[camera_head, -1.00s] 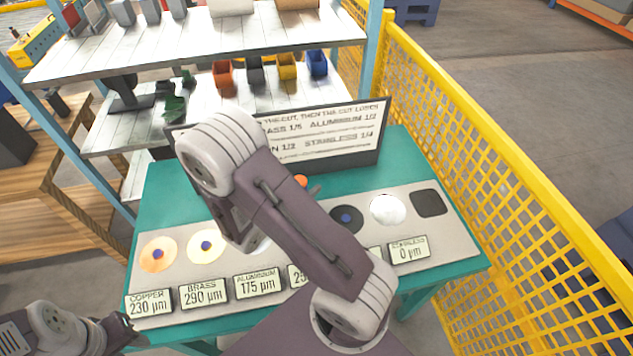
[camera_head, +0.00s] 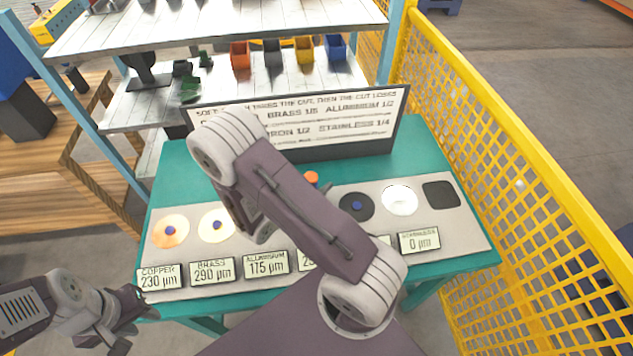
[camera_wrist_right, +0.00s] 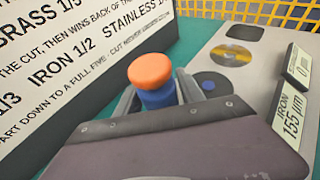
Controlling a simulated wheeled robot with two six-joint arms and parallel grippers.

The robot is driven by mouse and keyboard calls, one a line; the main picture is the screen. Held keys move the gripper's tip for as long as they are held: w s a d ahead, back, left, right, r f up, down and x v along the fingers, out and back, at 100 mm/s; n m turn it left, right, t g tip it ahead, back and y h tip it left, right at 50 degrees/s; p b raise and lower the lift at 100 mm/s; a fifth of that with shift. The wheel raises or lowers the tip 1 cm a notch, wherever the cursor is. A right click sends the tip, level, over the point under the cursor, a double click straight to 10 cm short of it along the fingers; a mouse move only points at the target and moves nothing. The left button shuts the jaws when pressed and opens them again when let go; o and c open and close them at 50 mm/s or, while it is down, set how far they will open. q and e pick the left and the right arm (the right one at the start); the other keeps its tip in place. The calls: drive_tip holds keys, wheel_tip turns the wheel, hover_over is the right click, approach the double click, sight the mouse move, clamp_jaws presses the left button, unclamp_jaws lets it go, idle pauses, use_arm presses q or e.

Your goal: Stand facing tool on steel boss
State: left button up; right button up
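The facing tool has an orange knob (camera_head: 311,178) on a blue body (camera_wrist_right: 158,97). In the right wrist view, my right gripper (camera_wrist_right: 163,102) has a finger on each side of the blue body and appears shut on it. The tool's lower end is hidden by the gripper. In the head view my right forearm hides most of this gripper. A bright, bare round boss (camera_head: 399,200), probably the steel one, lies behind the 0 µm label (camera_head: 420,241); it also shows in the wrist view (camera_wrist_right: 230,55). My left gripper (camera_head: 130,312) is low at left, away from the board; its opening is unclear.
Copper (camera_head: 170,231) and brass (camera_head: 216,224) discs and a dark disc (camera_head: 356,206) have blue centres. A black square pad (camera_head: 441,195) ends the board. A sign (camera_head: 350,125) stands behind. Yellow mesh fence (camera_head: 500,190) borders the right; shelves (camera_head: 215,47) stand behind.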

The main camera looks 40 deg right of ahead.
drive_tip(key=shift+o, duration=0.3)
drive_tip(key=shift+r, duration=0.15)
drive_tip(key=shift+a+r, duration=0.15)
drive_tip(key=v, duration=1.2)
drive_tip(key=s+f+m+g+y, duration=0.2)
drive_tip(key=s+m+g+y, duration=0.4)
drive_tip(key=s+m, duration=0.35)
drive_tip(key=w+a+r+m+t+y, duration=0.1)
drive_tip(key=w+a+m+t+y, duration=0.2)
drive_tip(key=m+y, duration=0.4)
drive_tip(key=w+a+m, duration=0.1)
drive_tip(key=m, duration=0.4)
drive_tip(key=shift+w+a+r, duration=0.15)
drive_tip(key=shift+w+r, duration=0.15)
drive_tip(key=shift+w, duration=0.1)
drive_tip(key=shift+s, duration=0.1)
